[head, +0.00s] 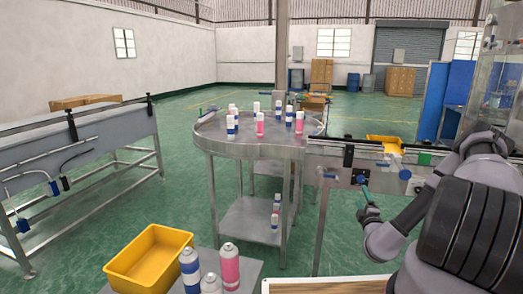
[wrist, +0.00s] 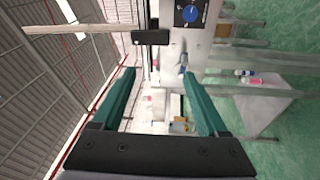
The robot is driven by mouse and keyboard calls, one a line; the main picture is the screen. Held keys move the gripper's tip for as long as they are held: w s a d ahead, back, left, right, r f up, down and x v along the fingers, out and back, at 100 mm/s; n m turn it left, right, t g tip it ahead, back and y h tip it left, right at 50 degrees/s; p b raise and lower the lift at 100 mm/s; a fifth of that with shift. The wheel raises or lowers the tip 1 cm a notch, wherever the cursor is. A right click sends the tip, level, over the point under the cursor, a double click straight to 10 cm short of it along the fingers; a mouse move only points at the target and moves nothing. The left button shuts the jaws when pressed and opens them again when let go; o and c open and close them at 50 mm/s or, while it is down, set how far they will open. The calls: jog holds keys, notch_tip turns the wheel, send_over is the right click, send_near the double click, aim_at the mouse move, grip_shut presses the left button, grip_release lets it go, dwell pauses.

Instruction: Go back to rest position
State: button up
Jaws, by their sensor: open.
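My gripper (head: 364,191) is in the right half of the head view, beside the front side of the right conveyor (head: 336,160). In the wrist view my gripper (wrist: 159,72) shows its two teal fingers well apart, with nothing held between them. The wrist picture is turned on its side. It shows a grey machine panel with a blue dial (wrist: 190,14) beyond the fingertips. I cannot tell whether the fingers touch the conveyor.
A round steel table (head: 225,143) holds several white, blue and pink cans. A yellow bin (head: 150,258) and several cans (head: 230,267) stand in front. Another conveyor (head: 80,140) is at left. Green floor between them is clear. A glass-sided machine (head: 500,80) stands right.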

jog(key=a+r+n+g+y, duration=0.1)
jog(key=a+r+n+y, duration=0.5)
jog(key=r+n+y, duration=0.25)
jog(key=a+r+n+g+y, duration=0.1)
jog(key=a+r+n+y, duration=0.65)
jog(key=r, duration=0.25)
jog(key=s+a+r+n+g+y, duration=0.4)
jog(key=s+a+r+n+g, duration=0.65)
jog(key=n+g, duration=0.55)
jog(key=s+d+r+n+g+h, duration=0.1)
jog(key=s+r+n+g+h, duration=0.15)
jog(key=s+n+h, duration=0.75)
jog(key=s+d+r+n+t+h, duration=0.5)
jog(key=s+d+r+n+t, duration=0.2)
jog(key=d+r+n, duration=0.3)
jog(key=shift+s+t+h, duration=0.25)
jog(key=shift+t+h, duration=0.05)
jog(key=shift+t, duration=0.55)
